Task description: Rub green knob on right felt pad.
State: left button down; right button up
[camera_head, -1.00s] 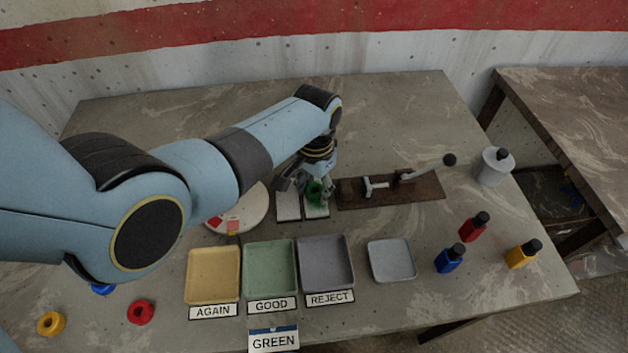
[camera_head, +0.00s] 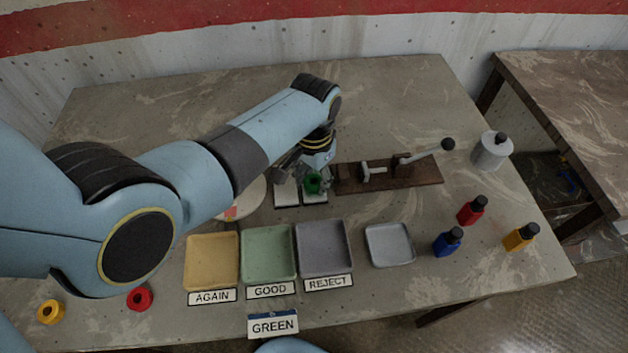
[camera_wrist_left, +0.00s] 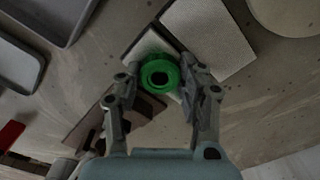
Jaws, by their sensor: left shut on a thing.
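The green knob (camera_head: 314,186) is a ring-like piece with a dark centre hole, also seen in the left wrist view (camera_wrist_left: 166,63). My left gripper (camera_wrist_left: 162,88) is shut on it, one finger on each side; in the head view the gripper (camera_head: 316,178) partly covers it. The knob is over the right felt pad (camera_head: 315,199), a pale rectangle that the knob partly hides in the wrist view (camera_wrist_left: 148,44). I cannot tell whether they touch. The left felt pad (camera_head: 286,195) lies beside it, also in the wrist view (camera_wrist_left: 210,38). My right gripper is out of view.
A lever fixture on a brown board (camera_head: 400,178) stands right of the pads, a white disc (camera_head: 250,203) left. In front are the yellow (camera_head: 212,262), green (camera_head: 268,253), purple-grey (camera_head: 325,248) and small grey (camera_head: 390,245) trays. Several bottles stand right; red (camera_head: 140,299) and yellow (camera_head: 50,312) rings lie left.

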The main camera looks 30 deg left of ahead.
pick_arm(q)
jog(key=shift+w+a+b, duration=0.45)
jog(key=shift+w+a, duration=0.6)
jog(key=shift+w, duration=0.3)
jog(key=shift+w+a, duration=0.3)
jog(key=shift+w, duration=0.15)
jog(key=shift+s+d+p, duration=0.4)
jog(key=shift+s+p, duration=0.1)
jog(key=shift+s, duration=0.05)
jog(key=shift+s+d+f, duration=0.1)
jog(key=shift+s+d, duration=0.4)
jog(key=shift+s, duration=0.1)
jog(key=shift+s+d, duration=0.8)
jog(key=shift+s, duration=0.3)
jog(key=shift+w+a+b, duration=0.4)
jog(key=shift+w+a, duration=0.45)
jog(key=shift+w, duration=0.3)
jog(key=shift+w+a+b, duration=0.35)
jog(key=shift+w+a, duration=0.5)
jog(key=shift+w, duration=0.3)
